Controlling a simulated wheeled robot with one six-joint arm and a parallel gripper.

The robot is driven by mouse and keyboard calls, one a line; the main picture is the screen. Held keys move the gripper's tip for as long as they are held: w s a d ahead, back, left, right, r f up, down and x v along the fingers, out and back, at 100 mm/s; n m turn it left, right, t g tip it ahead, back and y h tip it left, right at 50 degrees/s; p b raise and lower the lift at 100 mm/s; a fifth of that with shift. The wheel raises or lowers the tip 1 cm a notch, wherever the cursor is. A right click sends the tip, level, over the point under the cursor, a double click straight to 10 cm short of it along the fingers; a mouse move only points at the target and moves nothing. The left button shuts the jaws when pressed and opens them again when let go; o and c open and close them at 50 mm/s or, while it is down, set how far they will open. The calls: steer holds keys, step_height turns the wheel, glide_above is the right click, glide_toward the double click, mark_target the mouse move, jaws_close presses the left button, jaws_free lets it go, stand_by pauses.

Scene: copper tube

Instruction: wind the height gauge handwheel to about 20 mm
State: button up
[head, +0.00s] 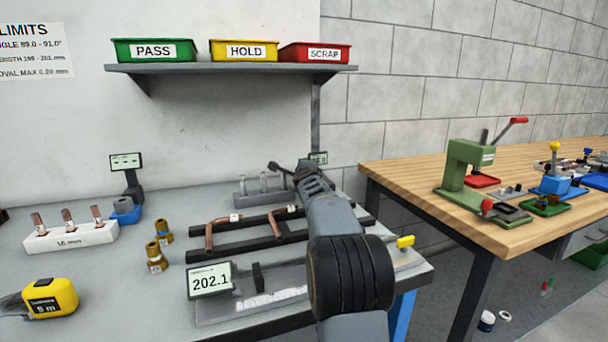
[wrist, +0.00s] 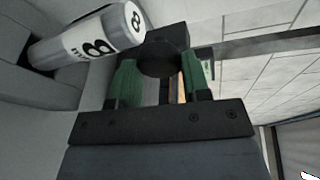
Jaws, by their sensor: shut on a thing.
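My gripper (head: 285,170) reaches over the back right of the grey bench in the head view, and my forearm hides much of what lies behind it. In the wrist view my gripper (wrist: 160,78) has green finger pads on both sides of a dark round part (wrist: 160,58), which looks like the handwheel, and is shut on it. A dark block is behind this part. A small display (head: 318,158) shows just behind my arm; it is partly covered, and I cannot read its value surely.
A grey block with upright pins (head: 257,190) stands left of my gripper. Bent copper tubes (head: 222,225) lie on dark rails in front. A shelf (head: 230,69) with bins hangs above.

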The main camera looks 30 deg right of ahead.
steer(key=o, duration=0.9)
steer(key=b+v, duration=0.1)
steer(key=v, duration=1.3)
